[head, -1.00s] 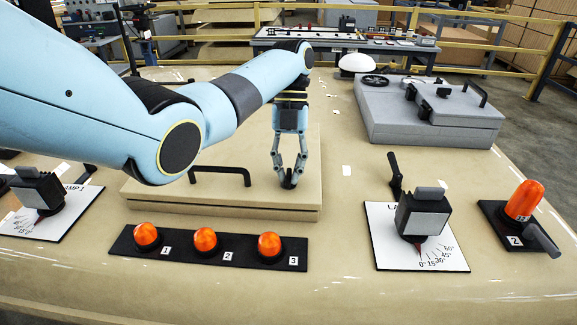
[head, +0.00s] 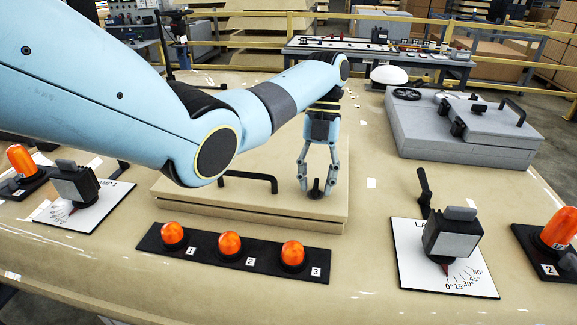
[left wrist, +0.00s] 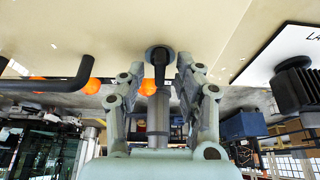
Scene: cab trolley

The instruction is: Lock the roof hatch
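The roof hatch is a beige raised panel (head: 215,195) with a black bar handle (head: 250,178), lying closed on the beige roof. A small black latch (head: 316,190) stands on it to the right of the handle. My left gripper (head: 316,186) points down over the latch, one finger on each side, apart from each other. In the left wrist view the latch (left wrist: 160,60) sits between the open fingers (left wrist: 160,75), with a small gap visible on either side. The handle (left wrist: 55,80) is at the left there. My right gripper is out of view.
Orange lamps (head: 230,243) on a black strip stand in front of the hatch. A lamp dial (head: 450,240) and black lever (head: 424,190) are to its right, another dial (head: 75,185) to its left. A grey panel (head: 460,135) lies at the back right.

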